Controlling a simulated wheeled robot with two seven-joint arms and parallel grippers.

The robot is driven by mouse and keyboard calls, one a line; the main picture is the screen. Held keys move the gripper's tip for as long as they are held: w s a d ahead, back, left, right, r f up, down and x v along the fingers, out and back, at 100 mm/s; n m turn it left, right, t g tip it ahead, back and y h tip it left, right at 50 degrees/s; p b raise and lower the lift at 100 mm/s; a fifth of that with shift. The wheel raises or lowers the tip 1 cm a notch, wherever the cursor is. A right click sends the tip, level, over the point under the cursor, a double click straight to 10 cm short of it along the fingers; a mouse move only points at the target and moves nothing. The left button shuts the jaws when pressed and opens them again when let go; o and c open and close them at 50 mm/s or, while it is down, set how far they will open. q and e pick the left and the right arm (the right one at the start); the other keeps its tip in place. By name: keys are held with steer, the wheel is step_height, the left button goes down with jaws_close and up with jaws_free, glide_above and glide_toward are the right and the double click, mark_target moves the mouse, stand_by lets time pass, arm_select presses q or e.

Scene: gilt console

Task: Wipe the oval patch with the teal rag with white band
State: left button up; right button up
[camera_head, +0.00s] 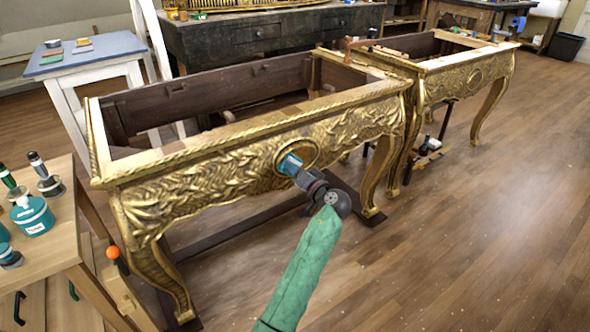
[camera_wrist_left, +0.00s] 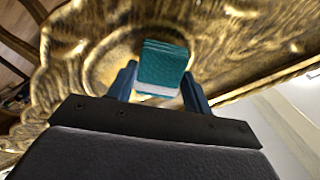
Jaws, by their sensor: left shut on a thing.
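The teal rag with white band (camera_wrist_left: 163,64) is folded and held between the fingers of my left gripper (camera_wrist_left: 162,85), which is shut on it. In the head view the rag (camera_head: 291,163) is at the oval patch (camera_head: 308,151) on the carved gilt front of the near console. The oval patch also shows in the left wrist view (camera_wrist_left: 112,52), behind and around the rag. The rag covers part of the oval; I cannot tell whether it touches the surface. In the head view my left gripper (camera_head: 298,171) reaches up to the console front. My right gripper is not in view.
The near gilt console (camera_head: 170,195) has an open top frame. A second gilt console (camera_head: 465,85) stands behind it at the right. A wooden cabinet (camera_head: 62,240) with a teal jar (camera_head: 33,216) stands at the left. The wooden floor (camera_head: 480,240) at the right is clear.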

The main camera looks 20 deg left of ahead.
arm_select(q)
steer(key=v, duration=0.5)
steer(key=shift+s+d, duration=0.15)
steer(key=shift+d, duration=0.1)
stand_by(0.3)
